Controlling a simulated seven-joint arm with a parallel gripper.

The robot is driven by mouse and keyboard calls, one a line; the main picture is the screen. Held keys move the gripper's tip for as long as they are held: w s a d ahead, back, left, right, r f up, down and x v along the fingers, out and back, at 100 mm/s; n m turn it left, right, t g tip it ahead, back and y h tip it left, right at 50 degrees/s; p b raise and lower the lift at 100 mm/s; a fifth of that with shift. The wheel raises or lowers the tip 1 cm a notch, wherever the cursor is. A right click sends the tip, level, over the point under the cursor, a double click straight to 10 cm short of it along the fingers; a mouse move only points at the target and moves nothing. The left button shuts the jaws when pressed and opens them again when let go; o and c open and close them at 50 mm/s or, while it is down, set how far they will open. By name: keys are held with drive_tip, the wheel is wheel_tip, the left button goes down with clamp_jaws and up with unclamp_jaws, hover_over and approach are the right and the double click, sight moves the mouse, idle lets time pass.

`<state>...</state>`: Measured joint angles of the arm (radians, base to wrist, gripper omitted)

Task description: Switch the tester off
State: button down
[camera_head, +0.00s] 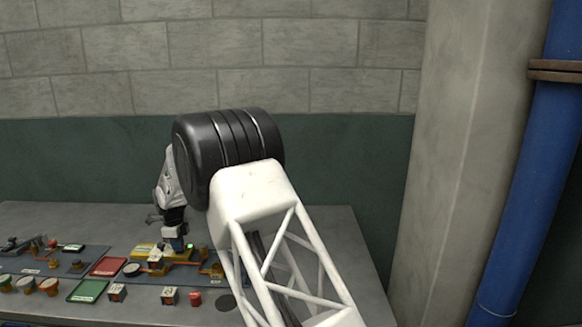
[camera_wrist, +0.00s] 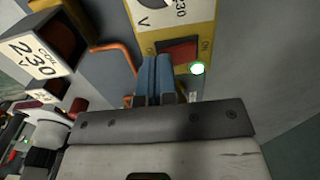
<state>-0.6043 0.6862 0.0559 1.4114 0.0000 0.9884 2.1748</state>
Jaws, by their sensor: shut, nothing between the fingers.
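The tester (camera_wrist: 197,22) is a yellow unit with a white dial marked 230 and V in the wrist view. Its red rocker switch (camera_wrist: 182,50) sits in a dark frame below the dial. A round lamp (camera_wrist: 197,69) beside the switch glows white with a green rim. My gripper (camera_wrist: 154,62) has its blue fingers together, empty, with the tips at the near left end of the switch. I cannot tell whether they touch it. In the head view my gripper (camera_head: 175,243) points down over the yellow unit (camera_head: 145,248), and my arm hides part of it.
A box labelled 230 V (camera_wrist: 35,52) and an orange pipe (camera_wrist: 115,48) lie left of the fingers. In the head view, red (camera_head: 109,267) and green (camera_head: 87,291) trays and several small parts crowd the grey bench (camera_head: 330,222). Its back right is clear.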

drive_tip(key=shift+f, duration=0.3)
drive_tip(key=shift+r, duration=0.15)
idle(0.3)
drive_tip(key=shift+r, duration=2.85)
